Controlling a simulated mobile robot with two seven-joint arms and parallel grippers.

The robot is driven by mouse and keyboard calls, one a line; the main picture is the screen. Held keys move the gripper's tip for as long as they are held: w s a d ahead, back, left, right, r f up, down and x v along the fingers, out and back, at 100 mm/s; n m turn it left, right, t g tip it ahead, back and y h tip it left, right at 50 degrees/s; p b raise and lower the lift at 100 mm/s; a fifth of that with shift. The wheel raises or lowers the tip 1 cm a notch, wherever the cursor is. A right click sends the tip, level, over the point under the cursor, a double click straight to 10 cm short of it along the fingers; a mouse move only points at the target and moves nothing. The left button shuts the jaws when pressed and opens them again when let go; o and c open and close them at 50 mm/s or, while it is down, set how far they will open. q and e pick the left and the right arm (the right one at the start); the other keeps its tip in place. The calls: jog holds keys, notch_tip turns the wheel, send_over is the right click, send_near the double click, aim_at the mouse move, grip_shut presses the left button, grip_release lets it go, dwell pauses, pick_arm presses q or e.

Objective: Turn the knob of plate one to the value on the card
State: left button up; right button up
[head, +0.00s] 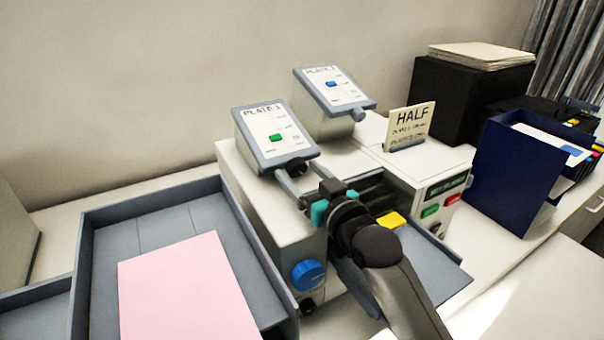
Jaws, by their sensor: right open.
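The plate one box (262,125) has a tilted white face with a green button, on the left of the machine top. Its dark knob (296,167) sits at the box's lower right corner. My right gripper (303,177) is open, its two grey fingers reaching to either side of this knob; I cannot tell whether they touch it. The fingers and wrist hide part of the machine. The cream card (410,119) stands upright in a holder behind and reads "HALF" in large letters; its smaller lines are too small to read surely. My left gripper is out of view.
A second plate box (330,85) with a blue button and grey knob (357,115) stands behind. A grey tray (90,280) with pink paper (185,290) is at left. A blue dial (308,274) is on the machine's front. A dark blue holder (515,175) stands right.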

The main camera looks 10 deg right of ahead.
jog(key=shift+c, duration=0.2)
grip_shut()
dwell(0.3)
jog(key=shift+m+y+p, duration=0.3)
jog(key=shift+m+y, duration=0.1)
jog(key=shift+m, duration=0.2)
jog(key=shift+d+f+m+g+y, duration=0.1)
jog(key=shift+m+g+y, duration=0.2)
jog(key=shift+m+y, duration=0.15)
jog(key=shift+m+y+b, duration=0.75)
jog(key=shift+m+b, duration=0.25)
jog(key=shift+m, duration=0.25)
